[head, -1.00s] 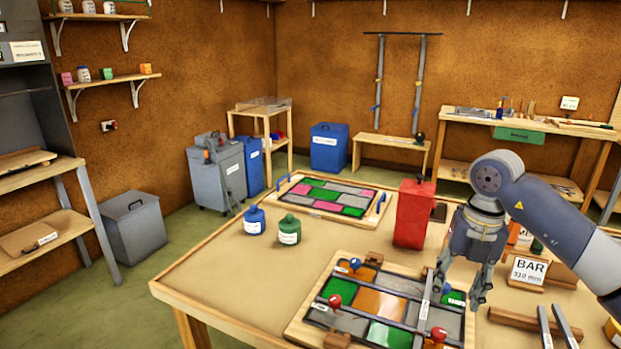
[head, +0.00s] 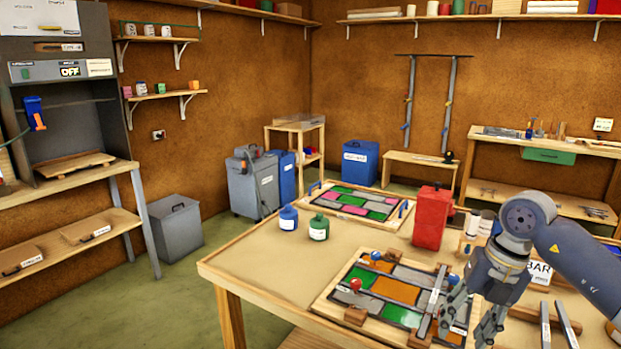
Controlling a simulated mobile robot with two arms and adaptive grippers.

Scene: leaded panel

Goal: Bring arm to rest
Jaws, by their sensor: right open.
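My right arm comes in from the right edge, and its gripper (head: 472,325) hangs pointing down with its fingers apart. It is over the right end of the near leaded panel (head: 392,290), which has green, orange and grey panes in a wooden frame. The gripper covers part of that panel's right side, and nothing shows between the fingers. I cannot tell its exact height above the panel. My left gripper is not in the head view.
The workbench (head: 255,270) also bears a second panel (head: 353,203), a blue bottle (head: 288,218), a green bottle (head: 319,228) and a tall red container (head: 431,217). The bench's left part is bare.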

